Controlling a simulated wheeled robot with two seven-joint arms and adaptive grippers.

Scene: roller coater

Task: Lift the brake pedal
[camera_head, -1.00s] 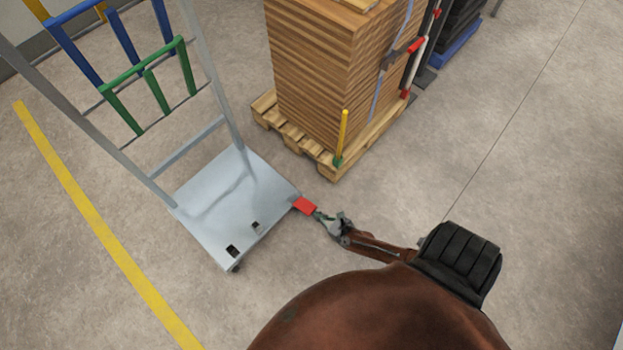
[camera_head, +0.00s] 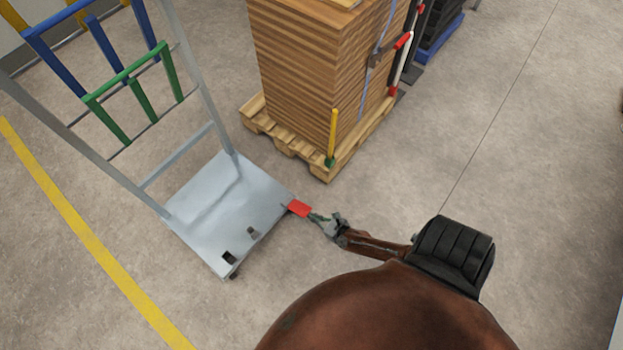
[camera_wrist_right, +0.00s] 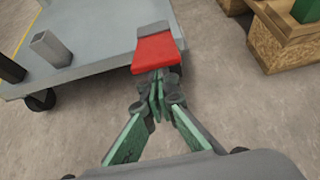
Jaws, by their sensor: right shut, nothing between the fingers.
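The red brake pedal (camera_head: 299,208) sticks out from the right corner of the grey platform cart (camera_head: 205,235). In the right wrist view the pedal (camera_wrist_right: 157,50) lies straight ahead, at the edge of the cart's deck (camera_wrist_right: 95,40). My right gripper (camera_head: 314,216) is shut and empty, its tips at the pedal's near end. In the right wrist view its green fingers (camera_wrist_right: 156,88) meet just below the pedal's near edge. I cannot tell whether they touch it or reach under it. My left gripper is not in view.
A wooden pallet (camera_head: 330,172) with a tall stack of brown boards (camera_head: 310,75) stands behind the pedal. A yellow-handled tool (camera_head: 333,135) stands at its corner. A black caster (camera_wrist_right: 41,99) shows under the cart. The floor to the right is clear.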

